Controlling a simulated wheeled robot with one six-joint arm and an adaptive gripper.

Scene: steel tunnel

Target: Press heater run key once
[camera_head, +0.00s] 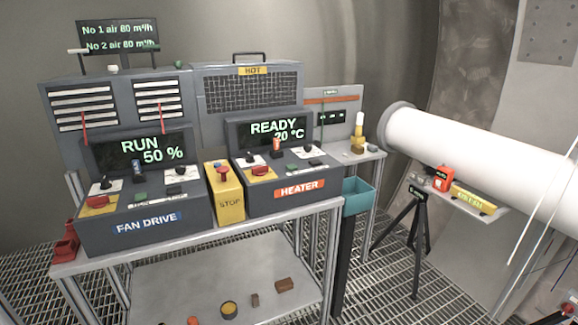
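The heater console (237,198) is a dark grey box on the right part of the bench, with an orange HEATER label (299,188). Its screen (270,131) reads READY and 20 °C. On its sloped panel are a small green key (291,167), a red button on a yellow plate (260,171), an orange-topped switch (277,147) and dark knobs (308,149). Key lettering is too small to read, so I cannot confirm which one is the run key. My gripper is not in view.
The fan drive console (100,238), reading RUN 50 %, stands left. A yellow STOP box (229,204) sits between the consoles. A teal bin (357,196) is right of the heater. A white duct (470,155) and tripod (416,215) stand further right.

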